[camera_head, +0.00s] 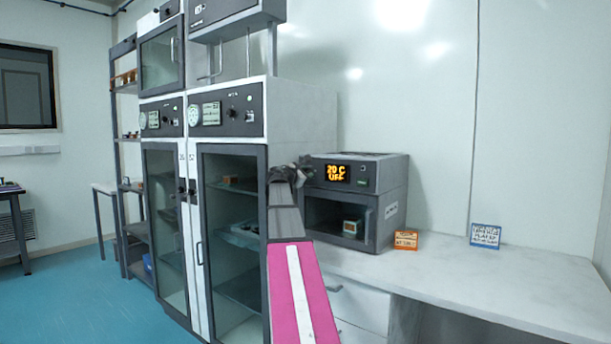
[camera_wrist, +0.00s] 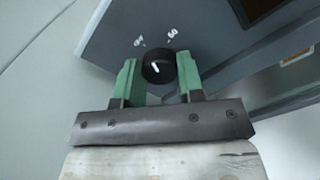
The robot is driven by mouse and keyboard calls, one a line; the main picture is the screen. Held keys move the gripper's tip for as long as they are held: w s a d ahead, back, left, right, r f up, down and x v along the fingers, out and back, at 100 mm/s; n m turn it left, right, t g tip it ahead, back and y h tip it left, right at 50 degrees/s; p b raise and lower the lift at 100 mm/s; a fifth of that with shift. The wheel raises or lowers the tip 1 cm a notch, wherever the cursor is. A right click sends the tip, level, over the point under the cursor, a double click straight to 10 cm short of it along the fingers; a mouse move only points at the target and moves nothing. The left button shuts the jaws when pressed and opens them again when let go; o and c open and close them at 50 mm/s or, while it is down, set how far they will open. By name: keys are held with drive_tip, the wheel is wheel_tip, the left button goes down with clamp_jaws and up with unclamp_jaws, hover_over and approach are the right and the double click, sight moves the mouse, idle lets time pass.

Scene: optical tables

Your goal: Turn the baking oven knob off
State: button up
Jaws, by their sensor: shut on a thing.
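The baking oven (camera_head: 395,215) is a small grey unit on the white bench. Its display (camera_head: 337,172) shows orange text that reads about "20 C" and "OFF". The oven's window door is closed, with a small box visible inside. In the wrist view, the round black knob (camera_wrist: 156,64) has a white pointer line and small white marks on the panel above it. My gripper (camera_wrist: 158,75) has its green fingers on either side of the knob, shut on it. In the head view my gripper (camera_head: 302,166) is at the panel's left end and hides the knob.
Tall glass-door cabinets (camera_head: 232,235) stand directly left of my arm. An orange sign (camera_head: 405,240) and a blue-framed sign (camera_head: 485,236) stand on the bench (camera_head: 450,280) right of the oven. The bench's right part is clear.

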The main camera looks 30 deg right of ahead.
drive_tip(key=n, duration=0.4)
drive_tip(key=shift+f+n, duration=0.1)
drive_tip(key=shift+n, duration=0.2)
idle(0.3)
drive_tip(key=o, duration=0.9)
drive_tip(key=shift+a, duration=0.2)
drive_tip(key=v, duration=1)
drive_tip(key=shift+s+a, duration=0.2)
drive_tip(key=shift+f, duration=0.1)
